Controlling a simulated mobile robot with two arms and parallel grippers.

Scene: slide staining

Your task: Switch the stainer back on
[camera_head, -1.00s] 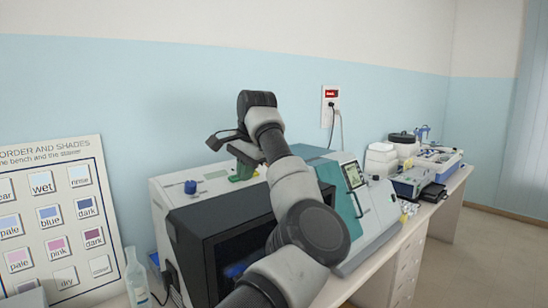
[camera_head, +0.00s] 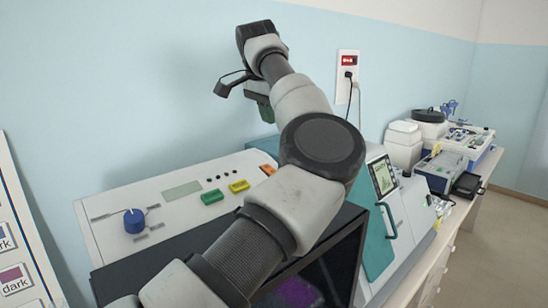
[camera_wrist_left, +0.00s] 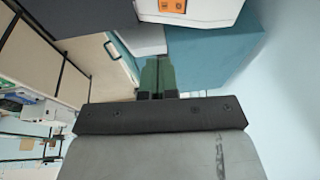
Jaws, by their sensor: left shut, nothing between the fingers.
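A white control panel (camera_head: 165,225) tops a black-fronted machine (camera_head: 338,262). It bears a blue knob (camera_head: 134,220) and green (camera_head: 213,196), yellow (camera_head: 239,186) and orange (camera_head: 268,169) buttons. Beside it stands a teal and white machine with a screen (camera_head: 382,178). I cannot tell which machine is the stainer. A wall socket with a red switch (camera_head: 349,60) is behind. My left gripper (camera_head: 266,114) is shut and empty, above the panel's right end. In the left wrist view its green fingers (camera_wrist_left: 157,76) are together, apart from an orange part (camera_wrist_left: 172,6). My right gripper is out of view.
Two cords hang from the socket. White containers (camera_head: 403,145) and other bench equipment (camera_head: 471,145) stand at the right. My left arm crosses in front of the machines and hides part of them. A shade chart (camera_head: 17,245) stands at the left.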

